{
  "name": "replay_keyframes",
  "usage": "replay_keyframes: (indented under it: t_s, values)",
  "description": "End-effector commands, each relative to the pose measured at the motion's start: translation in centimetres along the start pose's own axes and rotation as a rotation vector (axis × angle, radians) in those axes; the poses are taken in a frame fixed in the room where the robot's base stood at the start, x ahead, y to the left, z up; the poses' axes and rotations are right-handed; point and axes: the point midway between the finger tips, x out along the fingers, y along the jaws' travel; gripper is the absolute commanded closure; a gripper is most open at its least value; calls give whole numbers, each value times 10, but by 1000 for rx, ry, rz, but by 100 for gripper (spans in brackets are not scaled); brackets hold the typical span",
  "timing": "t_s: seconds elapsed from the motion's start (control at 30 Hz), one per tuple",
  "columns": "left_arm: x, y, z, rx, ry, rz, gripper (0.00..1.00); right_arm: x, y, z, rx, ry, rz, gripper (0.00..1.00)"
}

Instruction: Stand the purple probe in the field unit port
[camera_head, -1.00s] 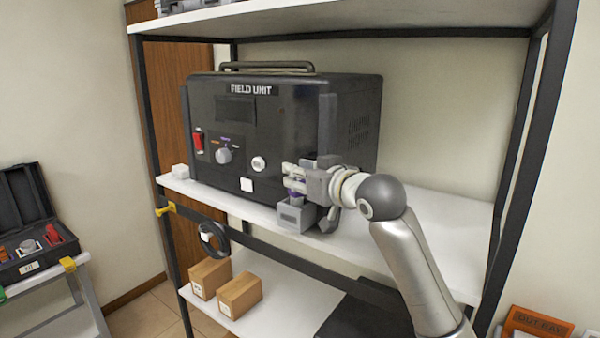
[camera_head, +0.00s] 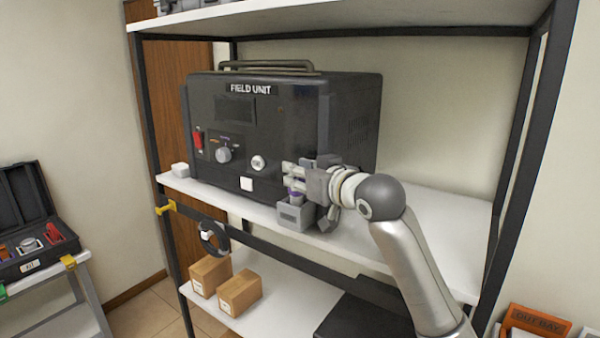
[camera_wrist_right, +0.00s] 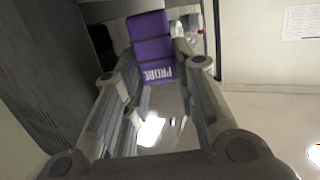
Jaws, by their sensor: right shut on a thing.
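The black field unit (camera_head: 290,110) stands on the white shelf, its panel facing left and front. A small grey block with a dark front slot (camera_head: 295,216) sits at the shelf's front edge; it looks like the port. My right gripper (camera_head: 293,178) is shut on the purple probe (camera_head: 297,191), directly above this block. In the right wrist view the probe (camera_wrist_right: 151,46), marked PROBE, lies between the fingers (camera_wrist_right: 155,72). The probe's lower end is hidden in the head view, so I cannot tell how far it is in the block. My left gripper is not in view.
Shelf posts (camera_head: 515,165) and the upper shelf (camera_head: 340,20) frame the space. A black ring (camera_head: 213,238) hangs on the front rail. Cardboard boxes (camera_head: 240,291) stand on the lower shelf. White shelf (camera_head: 430,215) to the right of my gripper is clear.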

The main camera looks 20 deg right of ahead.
Motion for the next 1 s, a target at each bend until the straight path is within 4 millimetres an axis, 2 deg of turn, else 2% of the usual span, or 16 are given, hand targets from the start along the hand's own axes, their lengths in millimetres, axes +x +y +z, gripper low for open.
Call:
replay_keyframes:
  t_s: [0.8,0.83,0.9,1.0]
  values:
    - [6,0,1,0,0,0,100,2,0,12,0,0,0,100]
    - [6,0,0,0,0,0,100,2,0,11,0,1,0,71]
    - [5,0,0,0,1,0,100,2,0,11,0,0,0,65]
    - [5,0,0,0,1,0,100,2,0,11,0,0,0,65]
